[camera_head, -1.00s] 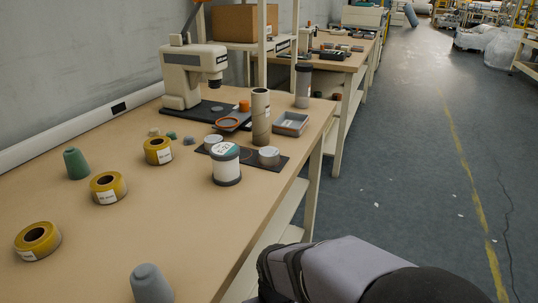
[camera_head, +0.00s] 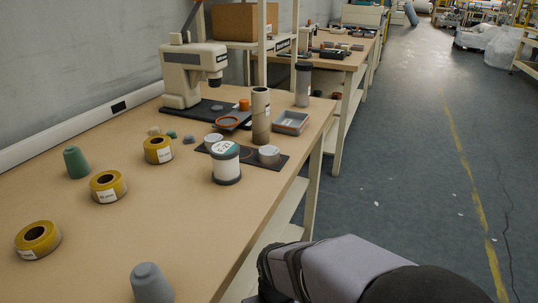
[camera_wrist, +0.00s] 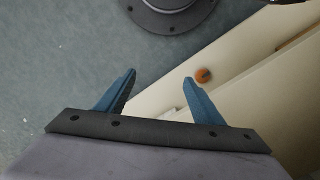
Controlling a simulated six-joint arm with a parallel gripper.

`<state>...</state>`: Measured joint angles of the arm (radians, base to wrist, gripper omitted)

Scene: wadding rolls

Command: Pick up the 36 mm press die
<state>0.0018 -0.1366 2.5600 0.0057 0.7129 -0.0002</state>
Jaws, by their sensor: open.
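Three yellow ring-shaped dies with white labels lie on the bench in the head view: a near one (camera_head: 38,238), a middle one (camera_head: 108,186) and a far one (camera_head: 158,150). The label print is too small to tell for certain which is the 36 mm press die. My gripper (camera_wrist: 160,78) is open, with its two blue fingers apart and nothing between them. It is past the bench's front side, away from the dies; no die shows in the wrist view. In the head view only my arm shows, at the bottom, and the fingers are hidden.
Grey (camera_head: 150,284) and green (camera_head: 76,163) tapered plugs stand near the dies. A white canister (camera_head: 226,165), a cardboard tube (camera_head: 261,118), a grey tray (camera_head: 290,123) and a press (camera_head: 190,80) stand farther back. The bench (camera_head: 190,225) is clear at front middle. A small orange thing (camera_wrist: 202,75) shows in the wrist view.

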